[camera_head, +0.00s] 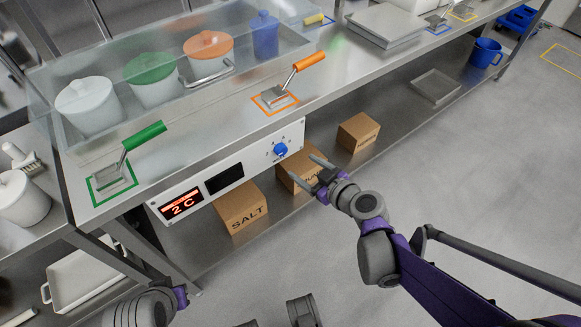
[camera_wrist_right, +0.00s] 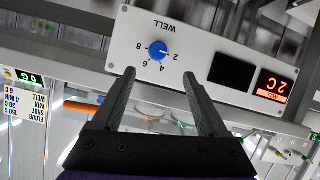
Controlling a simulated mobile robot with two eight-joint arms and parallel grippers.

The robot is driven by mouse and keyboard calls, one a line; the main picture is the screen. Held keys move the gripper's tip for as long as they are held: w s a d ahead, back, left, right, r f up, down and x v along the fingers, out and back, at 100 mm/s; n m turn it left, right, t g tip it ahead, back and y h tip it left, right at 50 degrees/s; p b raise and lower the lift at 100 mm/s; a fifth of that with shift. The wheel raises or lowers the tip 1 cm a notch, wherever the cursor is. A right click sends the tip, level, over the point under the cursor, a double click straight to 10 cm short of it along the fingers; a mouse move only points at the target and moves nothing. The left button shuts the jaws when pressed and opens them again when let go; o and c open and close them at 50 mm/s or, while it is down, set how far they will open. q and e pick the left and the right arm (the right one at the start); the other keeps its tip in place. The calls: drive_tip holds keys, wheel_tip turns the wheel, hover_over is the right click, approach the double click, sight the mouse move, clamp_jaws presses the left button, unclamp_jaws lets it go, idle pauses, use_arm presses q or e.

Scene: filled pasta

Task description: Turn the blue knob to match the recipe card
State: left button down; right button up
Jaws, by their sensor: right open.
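The blue knob (camera_head: 280,149) sits on a white control panel (camera_head: 246,165) on the counter's front. It also shows in the right wrist view (camera_wrist_right: 157,49), with dial numbers and the label WELL beside it; its pointer is too small to read. The red display (camera_head: 181,204) reads 2 C. My right gripper (camera_head: 304,173) is open and empty, in front of the panel and apart from the knob. In the right wrist view its fingers (camera_wrist_right: 158,71) point toward the knob. The recipe card (camera_wrist_right: 31,105) hangs inverted at the left there; its small text includes WELL. My left gripper is out of view.
Cardboard boxes, one marked SALT (camera_head: 241,209), stand on the lower shelf below the panel. Lidded tubs stand behind clear guards. The floor at right is open.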

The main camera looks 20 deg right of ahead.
sight(284, 151)
drive_tip(key=b+x, duration=0.2)
drive_tip(key=x, duration=0.9)
drive_tip(key=shift+d, duration=0.15)
clamp_jaws()
